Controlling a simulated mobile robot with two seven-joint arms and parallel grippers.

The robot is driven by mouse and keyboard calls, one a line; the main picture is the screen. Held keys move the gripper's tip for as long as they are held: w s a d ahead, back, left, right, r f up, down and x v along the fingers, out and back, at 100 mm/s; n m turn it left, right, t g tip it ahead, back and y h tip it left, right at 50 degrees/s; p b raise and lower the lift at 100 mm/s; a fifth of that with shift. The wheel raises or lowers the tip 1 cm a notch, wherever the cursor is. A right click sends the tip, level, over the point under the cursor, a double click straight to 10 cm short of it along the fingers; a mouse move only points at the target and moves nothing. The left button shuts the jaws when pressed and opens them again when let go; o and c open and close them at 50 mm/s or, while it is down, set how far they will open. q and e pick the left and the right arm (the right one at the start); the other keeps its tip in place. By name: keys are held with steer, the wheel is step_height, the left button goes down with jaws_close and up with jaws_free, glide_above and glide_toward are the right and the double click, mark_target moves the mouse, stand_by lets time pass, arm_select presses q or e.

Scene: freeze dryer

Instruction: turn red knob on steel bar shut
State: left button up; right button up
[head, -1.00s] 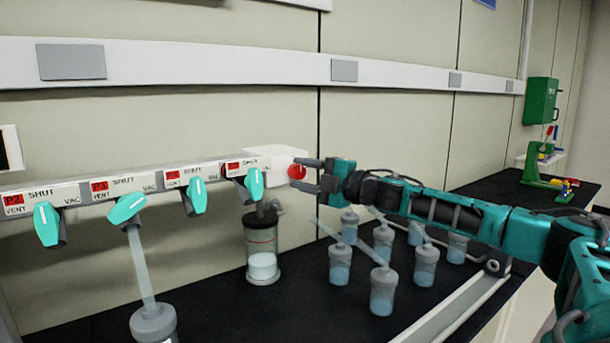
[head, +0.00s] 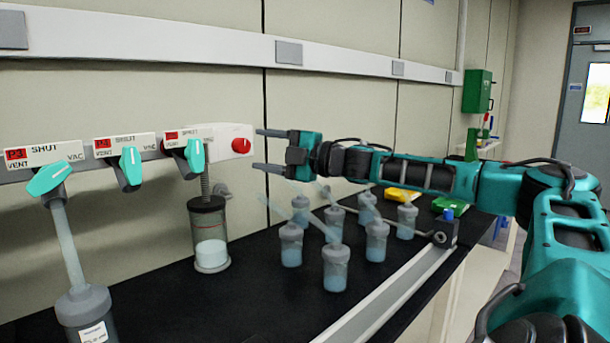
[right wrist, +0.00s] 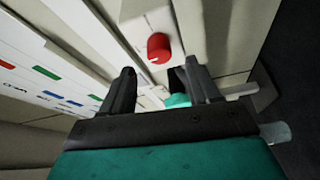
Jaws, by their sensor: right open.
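The red knob (head: 241,146) sits on the white end block (head: 228,133) at the right end of the steel bar (head: 80,161), which carries several teal valve handles. In the right wrist view the red knob (right wrist: 158,47) shows just beyond the fingertips, between them, with a pale mark on its edge. My right gripper (head: 258,150) is open and empty in the head view, just right of the knob and apart from it. Its two fingers also show spread in the right wrist view (right wrist: 160,80). My left gripper is not in view.
Several grey-capped bottles (head: 335,268) stand on the black bench below my right arm. A metal rail (head: 385,295) runs along the front edge.

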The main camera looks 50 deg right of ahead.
arm_select(q)
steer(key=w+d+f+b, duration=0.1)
steer(key=b, duration=0.1)
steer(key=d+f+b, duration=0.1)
steer(key=b, duration=0.2)
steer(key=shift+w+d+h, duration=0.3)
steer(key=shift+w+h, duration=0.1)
arm_select(e)
steer(key=v, duration=0.8)
steer(key=shift+s, duration=0.3)
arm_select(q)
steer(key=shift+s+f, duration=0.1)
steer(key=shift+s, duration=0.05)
